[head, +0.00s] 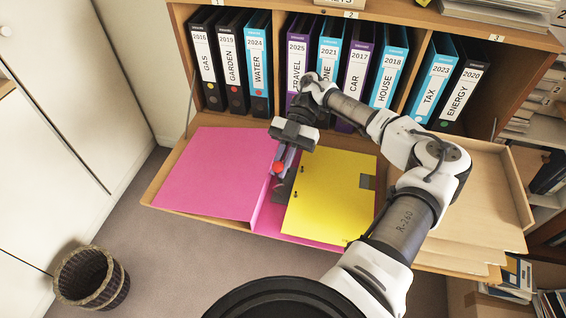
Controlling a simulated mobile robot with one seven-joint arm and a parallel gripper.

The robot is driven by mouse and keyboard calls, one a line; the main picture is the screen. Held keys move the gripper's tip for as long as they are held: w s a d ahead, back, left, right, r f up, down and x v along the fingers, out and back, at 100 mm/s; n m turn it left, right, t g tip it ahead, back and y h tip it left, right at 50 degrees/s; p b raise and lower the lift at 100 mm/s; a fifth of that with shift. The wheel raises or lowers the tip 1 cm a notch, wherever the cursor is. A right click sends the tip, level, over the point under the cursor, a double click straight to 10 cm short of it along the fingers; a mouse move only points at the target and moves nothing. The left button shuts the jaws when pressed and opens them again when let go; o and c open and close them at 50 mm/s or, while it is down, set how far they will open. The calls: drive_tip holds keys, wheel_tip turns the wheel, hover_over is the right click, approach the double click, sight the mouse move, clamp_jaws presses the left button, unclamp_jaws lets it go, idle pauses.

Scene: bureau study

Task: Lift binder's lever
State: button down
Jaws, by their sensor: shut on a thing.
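A pink lever-arch binder (213,178) lies open on the fold-down wooden flap. Its cover is spread to the left, and a yellow punched sheet or divider (327,193) lies on its right part. My gripper (281,166) is over the binder's middle, by the left edge of the yellow sheet. It is shut on a small part with a red tip (278,167), which appears to be the binder's lever. The jaws and dark wrist partly hide the lever and the ring mechanism (283,188), so its exact angle cannot be told.
Upright labelled binders (258,65) fill the shelf compartments behind the flap. A stack of wooden trays (480,205) stands at the flap's right. A wicker basket (92,278) is on the floor at lower left. White cabinet doors (45,110) are at left.

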drive_tip(key=c, duration=1.8)
unclamp_jaws()
